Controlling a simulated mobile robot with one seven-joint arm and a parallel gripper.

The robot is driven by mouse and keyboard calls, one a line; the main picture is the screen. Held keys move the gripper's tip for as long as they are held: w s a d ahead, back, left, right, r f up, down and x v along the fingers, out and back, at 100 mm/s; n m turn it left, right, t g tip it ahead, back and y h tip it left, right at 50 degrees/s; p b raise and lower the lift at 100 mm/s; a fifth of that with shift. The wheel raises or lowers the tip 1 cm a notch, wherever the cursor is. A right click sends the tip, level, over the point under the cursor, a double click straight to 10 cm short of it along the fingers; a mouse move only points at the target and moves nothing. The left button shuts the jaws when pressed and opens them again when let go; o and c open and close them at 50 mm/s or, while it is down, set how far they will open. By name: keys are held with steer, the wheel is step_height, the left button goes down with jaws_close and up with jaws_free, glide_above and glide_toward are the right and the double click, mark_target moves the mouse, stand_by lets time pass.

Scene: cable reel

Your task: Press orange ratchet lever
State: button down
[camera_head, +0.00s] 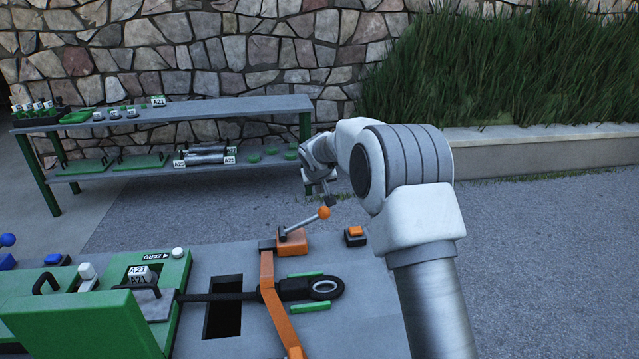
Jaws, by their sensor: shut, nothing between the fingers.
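The ratchet lever (303,223) is a grey rod with an orange ball (323,212) at its end. It slants up to the right from an orange block (292,244) on the grey bench (220,255). My gripper (318,193) shows small, just above the orange ball in the picture. It is shut and empty. I cannot tell whether its fingertips touch the ball or are behind it.
An orange button on a dark base (355,233) sits right of the lever. An orange bar (268,285) crosses a black strap with a ring end (324,288). Green housings (150,275) stand left. A two-level shelf (215,107) stands behind, across open paving.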

mark_target(328, 214)
steer(key=shift+d+f, duration=0.2)
steer(key=shift+f, duration=0.9)
steer(key=shift+d+f, duration=0.15)
steer(key=shift+f, duration=0.95)
steer(key=shift+d+f, duration=0.1)
steer(key=shift+d+f+m+y+p, duration=0.3)
steer(key=shift+d+f+y+p, duration=0.15)
steer(key=shift+d+f+y, duration=0.3)
steer(key=shift+m+g+y, duration=0.3)
steer(key=shift+y, duration=0.45)
steer(key=f, duration=0.1)
steer(key=d+f, duration=0.1)
steer(key=f, duration=0.2)
steer(key=shift+w+d+f+b, duration=0.1)
steer(key=shift+d+f+b, duration=0.1)
steer(key=shift+d+b, duration=0.2)
steer(key=shift+f, duration=0.1)
